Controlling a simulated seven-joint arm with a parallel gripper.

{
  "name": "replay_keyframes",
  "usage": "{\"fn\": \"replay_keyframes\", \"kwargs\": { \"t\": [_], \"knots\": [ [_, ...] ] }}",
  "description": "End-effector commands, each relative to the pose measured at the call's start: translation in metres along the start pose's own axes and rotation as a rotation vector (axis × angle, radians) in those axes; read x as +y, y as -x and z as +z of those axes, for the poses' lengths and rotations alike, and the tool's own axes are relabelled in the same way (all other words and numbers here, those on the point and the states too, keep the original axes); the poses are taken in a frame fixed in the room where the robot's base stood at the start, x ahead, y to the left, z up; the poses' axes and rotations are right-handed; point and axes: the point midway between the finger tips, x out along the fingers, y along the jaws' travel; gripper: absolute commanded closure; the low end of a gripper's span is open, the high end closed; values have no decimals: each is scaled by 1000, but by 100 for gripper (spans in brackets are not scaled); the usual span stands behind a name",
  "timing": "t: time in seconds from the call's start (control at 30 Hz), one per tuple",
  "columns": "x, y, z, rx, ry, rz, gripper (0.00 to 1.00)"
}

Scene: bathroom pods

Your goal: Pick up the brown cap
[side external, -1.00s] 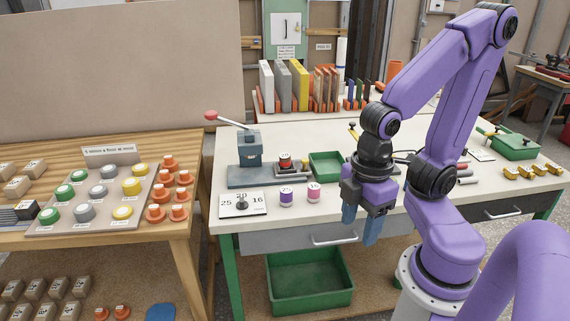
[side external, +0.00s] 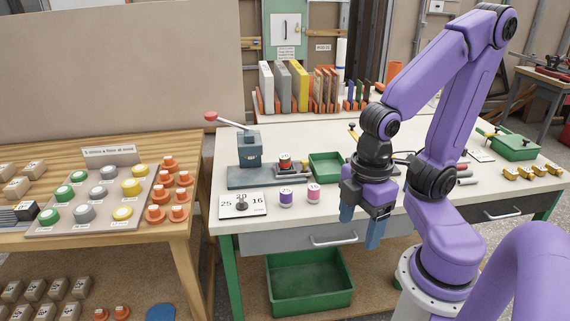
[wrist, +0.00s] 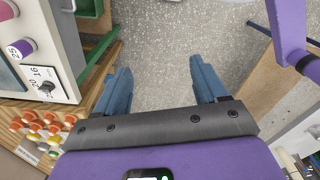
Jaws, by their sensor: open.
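I cannot make out a clearly brown cap in either view. A small dark piece with a red top (side external: 285,161) sits on the grey press base, too small to tell if it is a cap. A purple-sided cap (side external: 286,196) and a pink-sided cap (side external: 313,193) stand on the white table in front of it; a purple one also shows in the wrist view (wrist: 22,48). My gripper (side external: 360,231) is open and empty, pointing down at the table's front edge, right of these caps. In the wrist view its blue fingers (wrist: 158,68) are apart over bare floor.
A lever press (side external: 249,150), a number board (side external: 243,204) and a green tray (side external: 326,165) are on the white table. The left wooden table holds green, grey and yellow caps on a board (side external: 62,222) and several orange pieces (side external: 180,213). A green bin (side external: 310,283) sits below.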

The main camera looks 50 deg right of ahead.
Motion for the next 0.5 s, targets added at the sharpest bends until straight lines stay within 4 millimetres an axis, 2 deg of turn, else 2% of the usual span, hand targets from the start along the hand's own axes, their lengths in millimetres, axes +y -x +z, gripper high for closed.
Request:
{"fn": "replay_keyframes", "kwargs": {
  "t": [0.17, 0.27, 0.37, 0.5],
  "knots": [
    [8, -2, -2, -20, 8, 22, 28],
    [30, -7, -8, -76, 39, 85, 28],
    [68, -14, -15, -177, 96, 178, 28],
    [130, -24, -21, -353, 200, 302, 28]
  ]
}}
